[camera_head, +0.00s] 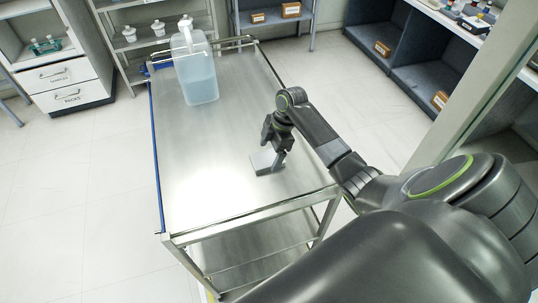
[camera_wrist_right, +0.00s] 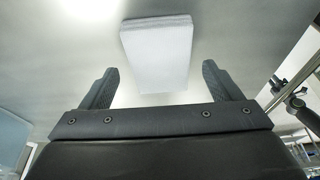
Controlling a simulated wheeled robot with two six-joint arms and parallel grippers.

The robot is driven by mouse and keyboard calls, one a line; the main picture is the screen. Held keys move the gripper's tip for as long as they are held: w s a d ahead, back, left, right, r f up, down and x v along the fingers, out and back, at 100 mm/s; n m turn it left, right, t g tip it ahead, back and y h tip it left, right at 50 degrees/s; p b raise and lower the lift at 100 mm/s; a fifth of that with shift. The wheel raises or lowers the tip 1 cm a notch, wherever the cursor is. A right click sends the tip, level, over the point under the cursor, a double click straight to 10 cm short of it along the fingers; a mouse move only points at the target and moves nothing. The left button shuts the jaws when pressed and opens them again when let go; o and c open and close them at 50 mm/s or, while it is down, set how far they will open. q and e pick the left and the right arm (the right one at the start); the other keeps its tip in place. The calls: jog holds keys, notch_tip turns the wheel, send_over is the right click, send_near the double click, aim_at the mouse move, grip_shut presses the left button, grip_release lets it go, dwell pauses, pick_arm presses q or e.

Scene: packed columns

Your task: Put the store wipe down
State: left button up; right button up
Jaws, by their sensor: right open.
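The store wipe is a flat, light grey rectangular block (camera_head: 264,162) lying on the metal cart top (camera_head: 190,170), toward its near right part. In the right wrist view the wipe (camera_wrist_right: 158,52) shows as a pale slab beyond the fingers, between their lines. My right gripper (camera_head: 277,155) is over the wipe, pointing down. In the wrist view its two fingers (camera_wrist_right: 160,85) are spread wide, with nothing visible gripped between them. Whether the fingertips touch the wipe is not clear. My left gripper does not show.
A large translucent bluish jug (camera_head: 197,78) stands at the cart's far end. Rails edge the cart top, and its middle and left are bare. Shelves with small boxes (camera_head: 291,10) stand behind; a white drawer cabinet (camera_head: 62,85) is at the left.

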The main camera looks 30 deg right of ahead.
jog(key=b+v, duration=0.2)
jog(key=v, duration=0.8)
jog(key=shift+r, duration=0.15)
jog(key=shift+d, duration=0.1)
